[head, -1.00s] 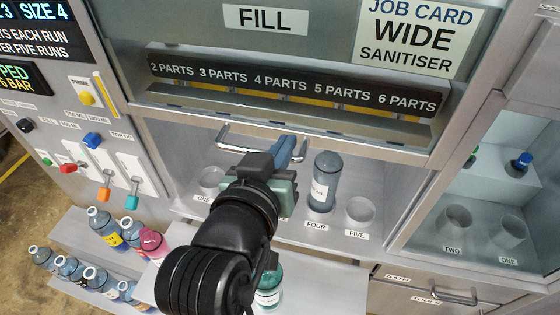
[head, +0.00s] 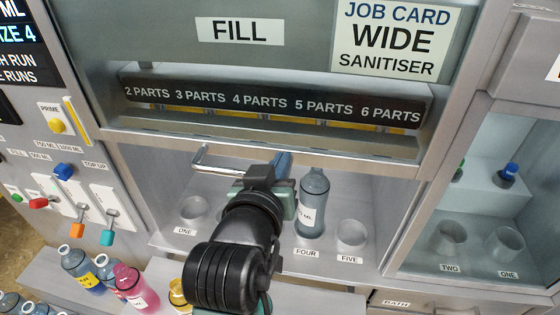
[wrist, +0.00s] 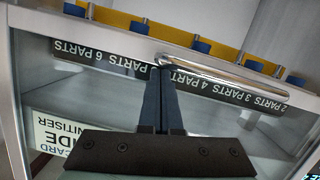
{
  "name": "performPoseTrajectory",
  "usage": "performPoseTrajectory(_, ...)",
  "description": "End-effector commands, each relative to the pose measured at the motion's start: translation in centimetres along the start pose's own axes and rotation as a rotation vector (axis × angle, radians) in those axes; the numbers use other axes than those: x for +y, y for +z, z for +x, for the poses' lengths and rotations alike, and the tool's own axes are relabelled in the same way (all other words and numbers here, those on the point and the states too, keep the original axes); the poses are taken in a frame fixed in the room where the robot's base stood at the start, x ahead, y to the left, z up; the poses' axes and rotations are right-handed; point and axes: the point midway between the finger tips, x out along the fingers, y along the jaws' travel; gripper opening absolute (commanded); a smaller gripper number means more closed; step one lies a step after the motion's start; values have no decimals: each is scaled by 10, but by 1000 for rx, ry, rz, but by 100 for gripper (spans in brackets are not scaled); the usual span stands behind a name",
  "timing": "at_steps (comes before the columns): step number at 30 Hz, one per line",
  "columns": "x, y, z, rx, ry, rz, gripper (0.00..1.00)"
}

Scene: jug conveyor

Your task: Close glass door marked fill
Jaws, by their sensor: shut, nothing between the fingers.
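The glass door marked FILL (head: 260,143) stands raised, with the open bay and its holders showing below its lower edge. Its FILL label (head: 240,31) is at the top of the head view. A silver bar handle (head: 212,167) runs along the door's lower edge; its right part is hidden behind my gripper. My gripper (head: 282,160) is shut and empty, its blue fingers at the right part of the handle. In the wrist view the handle (wrist: 225,82) crosses by the closed fingertips (wrist: 160,72); I cannot tell whether they touch.
A grey bottle (head: 313,203) stands in holder FOUR, right of my gripper. Holders ONE (head: 193,209) and FIVE (head: 351,235) are empty. Several bottles stand on a lower shelf at left. A control panel (head: 85,185) is left of the bay, another bay at right.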

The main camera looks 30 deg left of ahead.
Motion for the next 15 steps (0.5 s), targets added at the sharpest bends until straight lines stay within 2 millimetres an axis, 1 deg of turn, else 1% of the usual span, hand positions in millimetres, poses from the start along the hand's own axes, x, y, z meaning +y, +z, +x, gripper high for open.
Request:
performPoseTrajectory(5, -1, 4, 1, -1, 0, 0, 0)
performPoseTrajectory(8, -2, 14, 3, -2, 0, 0, 0)
performPoseTrajectory(11, -6, 33, 8, -6, 1, 0, 0)
performPoseTrajectory(14, -11, 59, 14, -9, 0, -1, 0)
performPoseTrajectory(15, -13, 71, 17, -11, 0, -1, 0)
